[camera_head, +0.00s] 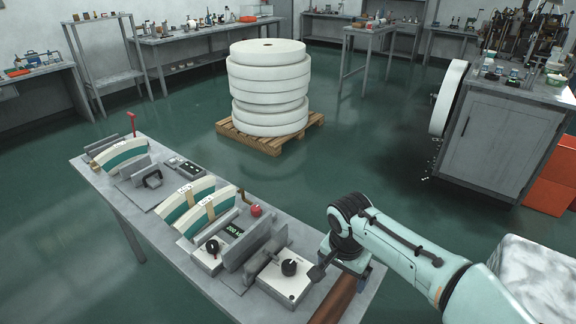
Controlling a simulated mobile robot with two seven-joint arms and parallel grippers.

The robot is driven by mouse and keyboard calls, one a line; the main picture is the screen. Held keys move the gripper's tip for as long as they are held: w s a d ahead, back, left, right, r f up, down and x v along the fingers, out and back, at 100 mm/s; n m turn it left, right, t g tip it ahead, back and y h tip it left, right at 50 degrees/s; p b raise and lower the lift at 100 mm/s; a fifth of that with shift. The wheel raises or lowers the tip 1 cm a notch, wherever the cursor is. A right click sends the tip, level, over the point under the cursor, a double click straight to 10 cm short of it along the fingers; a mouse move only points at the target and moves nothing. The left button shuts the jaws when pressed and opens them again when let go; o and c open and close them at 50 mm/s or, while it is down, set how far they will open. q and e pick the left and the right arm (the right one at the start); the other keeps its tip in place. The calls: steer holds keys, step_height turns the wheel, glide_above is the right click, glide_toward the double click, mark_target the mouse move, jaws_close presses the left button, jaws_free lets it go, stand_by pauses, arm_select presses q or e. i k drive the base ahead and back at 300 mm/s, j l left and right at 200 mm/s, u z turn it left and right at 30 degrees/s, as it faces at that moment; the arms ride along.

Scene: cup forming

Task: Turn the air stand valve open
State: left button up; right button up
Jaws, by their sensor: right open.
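No part is plainly labelled as the air stand valve. The candidates are a black knob (289,267) on a white-topped box at the bench's right end, a second black knob (212,246) on a box to its left, a red knob (256,210) behind them, and a red upright handle (132,122) at the far left end. My right gripper (316,274) is open, just right of the nearer black knob and seemingly apart from it; its fingers are small and partly hidden by the wrist. My left gripper is out of view.
The grey bench (122,198) carries curved white-and-green pieces (190,215), grey upright plates (248,243) and a small display (233,230). A brown cylinder (338,300) lies below my wrist. White rolls (268,80) stack on a pallet (262,143) behind. Green floor (370,150) is clear.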

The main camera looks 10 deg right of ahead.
mark_target(256, 211)
steer(key=k, duration=1)
